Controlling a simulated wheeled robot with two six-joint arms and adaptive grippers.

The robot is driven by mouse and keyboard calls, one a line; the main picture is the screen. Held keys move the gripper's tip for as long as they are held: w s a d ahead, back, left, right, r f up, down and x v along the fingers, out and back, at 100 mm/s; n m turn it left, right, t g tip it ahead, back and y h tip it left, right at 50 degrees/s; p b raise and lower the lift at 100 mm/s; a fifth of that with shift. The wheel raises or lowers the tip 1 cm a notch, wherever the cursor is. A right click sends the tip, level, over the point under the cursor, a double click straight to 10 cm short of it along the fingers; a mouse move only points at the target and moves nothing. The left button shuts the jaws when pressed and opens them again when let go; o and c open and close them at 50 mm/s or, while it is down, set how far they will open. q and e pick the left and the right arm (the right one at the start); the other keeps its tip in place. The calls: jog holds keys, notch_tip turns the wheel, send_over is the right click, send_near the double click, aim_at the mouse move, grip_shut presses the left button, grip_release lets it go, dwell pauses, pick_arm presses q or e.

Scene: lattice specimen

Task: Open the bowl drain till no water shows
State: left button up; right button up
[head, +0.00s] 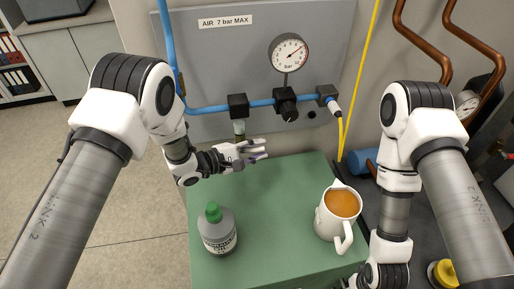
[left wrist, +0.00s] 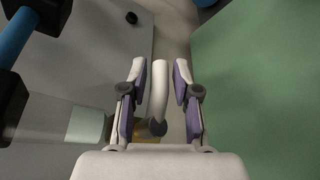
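The clear bowl (head: 239,127) hangs under a black block on the grey panel. In the left wrist view the bowl (left wrist: 55,122) lies sideways, with a pale greenish layer (left wrist: 87,125) at its drain end; it looks like water. Beyond this is a brassy drain with a dark hub (left wrist: 153,128) and a white lever (left wrist: 159,85). My left gripper (left wrist: 160,80) is open, one finger on each side of the lever, with gaps visible. In the head view the left gripper (head: 258,150) is just below the bowl. My right gripper is mostly cut off at the bottom edge.
A green-topped table (head: 275,195) holds a grey bottle (head: 218,236) with a green cap and a white jug (head: 328,220) of amber liquid. A gauge (head: 289,53), regulator knob (head: 286,105) and blue pipe (head: 205,109) are on the panel. The table's middle is clear.

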pick_arm(q)
jog(key=shift+a, duration=0.1)
grip_shut()
jog(key=h+b, duration=0.1)
jog(key=n+t+h+b, duration=0.1)
jog(key=b, duration=0.1)
jog(key=shift+r+t+h, duration=0.3)
jog(key=shift+a+r+n+t+h+b, duration=0.1)
jog(key=shift+r+n+t+h+b, duration=0.45)
jog(key=shift+h+b, duration=0.5)
jog(key=shift+a+r+n+t+h, duration=0.1)
jog(key=shift+r+n+t+h, duration=0.15)
jog(key=shift+r+t+h, duration=0.15)
